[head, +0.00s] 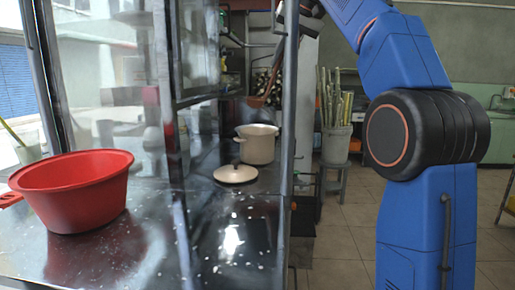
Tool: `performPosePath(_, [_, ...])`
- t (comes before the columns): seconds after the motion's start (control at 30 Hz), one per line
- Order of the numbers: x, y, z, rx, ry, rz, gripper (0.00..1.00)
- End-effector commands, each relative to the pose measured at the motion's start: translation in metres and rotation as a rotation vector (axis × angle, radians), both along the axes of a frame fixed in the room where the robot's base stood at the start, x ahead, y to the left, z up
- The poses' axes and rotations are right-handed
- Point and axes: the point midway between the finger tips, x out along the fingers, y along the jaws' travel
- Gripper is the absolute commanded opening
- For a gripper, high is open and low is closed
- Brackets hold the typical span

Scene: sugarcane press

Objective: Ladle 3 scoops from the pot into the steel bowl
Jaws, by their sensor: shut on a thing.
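A cream-coloured pot (257,148) with side handles stands open on the dark, shiny counter, near its far right part. Its contents cannot be seen. My gripper (291,17) is at the top edge, dark and partly hidden by the upright post. It is shut on what looks like a reddish-brown ladle (266,90), which slants down to just above the pot. Whether the ladle holds anything cannot be told. I see no steel bowl in this view.
A large red basin (72,197) stands on the left of the counter (225,245). A metal post (288,130) and glass panes frame the counter. A bucket of canes (335,143) stands on a stool behind.

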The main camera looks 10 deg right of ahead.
Motion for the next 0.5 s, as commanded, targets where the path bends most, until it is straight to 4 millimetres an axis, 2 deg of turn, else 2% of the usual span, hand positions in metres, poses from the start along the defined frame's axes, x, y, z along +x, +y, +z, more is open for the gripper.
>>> performPosePath(0.27, [0.0, 0.0, 0.0, -0.001, 0.001, 0.0, 0.0])
performPosePath(0.5, [0.011, 0.002, -0.008, -0.034, 0.039, 0.005, 0.0])
